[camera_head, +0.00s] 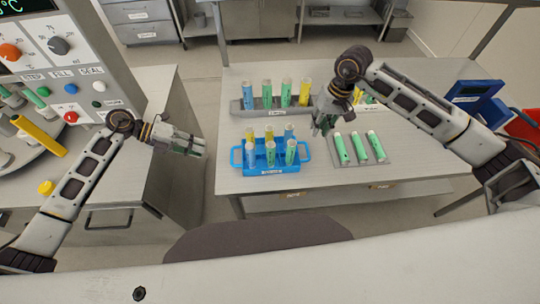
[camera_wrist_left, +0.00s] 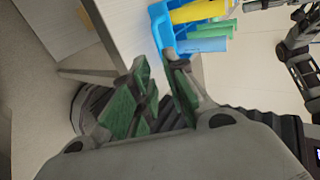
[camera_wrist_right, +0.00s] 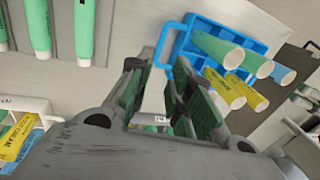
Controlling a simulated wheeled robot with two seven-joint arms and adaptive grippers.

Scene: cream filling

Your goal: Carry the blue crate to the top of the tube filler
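The blue crate (camera_head: 270,170) stands on the table near its front left edge, with a handle at each end and several yellow, green and blue tubes upright in it. It also shows in the left wrist view (camera_wrist_left: 158,28) and the right wrist view (camera_wrist_right: 184,45). My left gripper (camera_head: 203,147) is open and empty, left of the crate and apart from it. My right gripper (camera_head: 320,130) is open and empty, above the table just right of the crate, near its right handle. The tube filler (camera_head: 88,55) stands at the left; its top is partly cut off.
A grey rack (camera_head: 240,106) with tubes stands behind the crate. A flat grey tray (camera_head: 351,160) holds three green tubes to the right. A blue bin (camera_head: 475,92) and a red bin (camera_head: 522,127) are at far right. An open floor gap separates the table from the filler's counter.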

